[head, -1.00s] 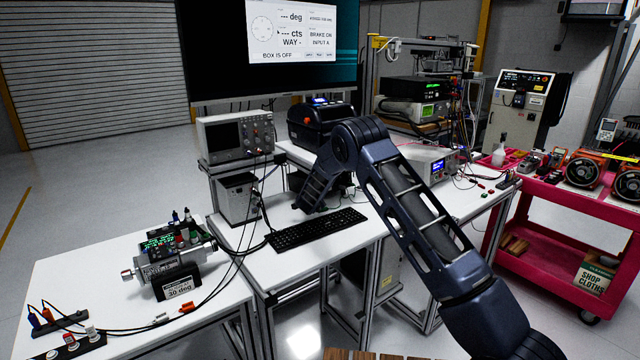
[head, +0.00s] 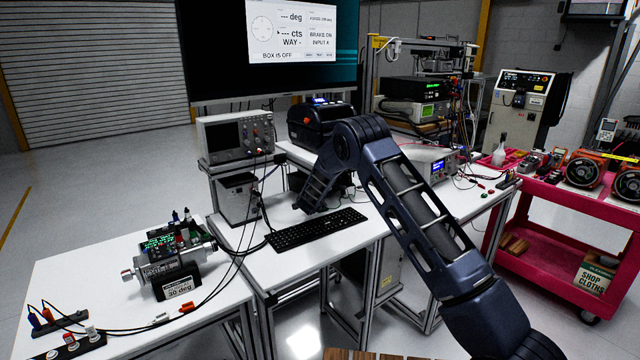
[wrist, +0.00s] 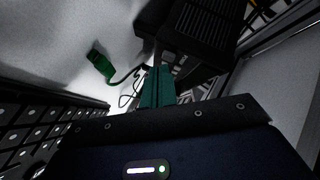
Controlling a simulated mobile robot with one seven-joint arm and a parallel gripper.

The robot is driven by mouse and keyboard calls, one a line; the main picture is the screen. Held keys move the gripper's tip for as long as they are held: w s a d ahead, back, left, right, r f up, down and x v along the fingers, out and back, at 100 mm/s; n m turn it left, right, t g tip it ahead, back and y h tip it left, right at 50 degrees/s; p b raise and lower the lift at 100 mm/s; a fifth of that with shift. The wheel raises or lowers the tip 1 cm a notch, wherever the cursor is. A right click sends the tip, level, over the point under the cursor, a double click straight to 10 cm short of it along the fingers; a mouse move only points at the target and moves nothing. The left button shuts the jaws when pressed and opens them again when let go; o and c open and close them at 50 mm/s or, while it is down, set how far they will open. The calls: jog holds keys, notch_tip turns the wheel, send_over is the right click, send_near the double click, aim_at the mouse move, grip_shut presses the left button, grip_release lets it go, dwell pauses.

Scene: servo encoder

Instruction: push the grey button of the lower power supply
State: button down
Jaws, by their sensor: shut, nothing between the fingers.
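My gripper (wrist: 159,74) shows in the wrist view as two teal fingers held together, shut and empty. Ahead of the fingertips is a dark box (wrist: 198,28) with a ribbed top and small light keys along its near face. I cannot tell whether this box is the lower power supply, and no grey button is clear. In the head view my forearm slopes down to the left behind the keyboard, and I cannot make out the fingers. A grey unit with a green front (head: 414,111) sits under a black unit (head: 417,88) on the back-right shelf.
The keyboard (head: 317,230) lies just in front of my forearm; it also shows at the left in the wrist view (wrist: 35,128). A green plug-like piece (wrist: 101,66) with a cable lies on the pale bench. An oscilloscope (head: 224,137) stands left of my arm.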

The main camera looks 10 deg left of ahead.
jog(key=shift+s+d, duration=0.2)
jog(key=shift+s+d+r, duration=0.25)
jog(key=shift+s+d, duration=0.75)
jog(key=shift+s+d+r, duration=0.25)
jog(key=shift+s+d, duration=0.75)
jog(key=s+d+r+n+g+y, duration=0.1)
jog(key=s+d+r, duration=0.1)
jog(key=d+r, duration=0.5)
jog(key=s+d+r+n+g+y, duration=0.15)
jog(key=d+r, duration=0.25)
jog(key=r, duration=0.6)
jog(key=s+d+r+n+g+y, duration=0.2)
jog(key=s+d+r+n, duration=0.2)
jog(key=s+d+r, duration=0.7)
jog(key=s+d+r+n+g+h, duration=0.1)
jog(key=s+d+r, duration=0.1)
jog(key=s+d, duration=0.55)
jog(key=s+d+r+n+g, duration=0.1)
jog(key=s+d, duration=0.3)
jog(key=s, duration=0.7)
jog(key=s+d+f+n+g+h, duration=0.1)
jog(key=s+d, duration=0.4)
jog(key=s, duration=0.6)
jog(key=s+d+f+n+g+h, duration=0.1)
jog(key=s+d, duration=0.4)
jog(key=s, duration=0.6)
jog(key=shift+s+d+f+g+h, duration=0.35)
jog(key=shift+d+f+g+h, duration=0.1)
jog(key=shift+f+h, duration=0.25)
